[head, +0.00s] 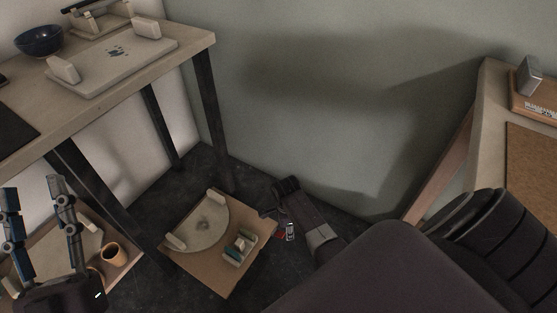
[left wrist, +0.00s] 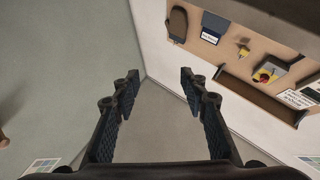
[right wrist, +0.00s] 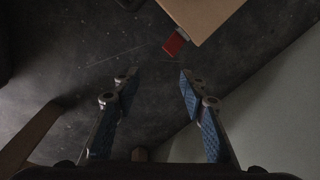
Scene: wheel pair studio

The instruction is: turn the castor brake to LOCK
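I cannot pick out a castor brake or the word LOCK for certain. A brown board (head: 213,277) lies low near the floor, bearing a pale half-round plate (head: 208,226) with upright stops at its ends and a small block with coloured parts (head: 240,248). My left gripper (head: 33,187) is raised at the lower left, open and empty; its fingers also show apart in the left wrist view (left wrist: 160,76). My right gripper (right wrist: 158,78) is open and empty above the dark floor, near a brown board corner (right wrist: 200,15) with a red piece (right wrist: 174,43) beside it.
A table (head: 185,52) at left bears a pale plate (head: 120,68) with two upright blocks and a dark bowl (head: 39,40). A low shelf with a brown cup (head: 113,254) is behind my left gripper. Another table (head: 492,90) at right bears a grey metal block (head: 530,75).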

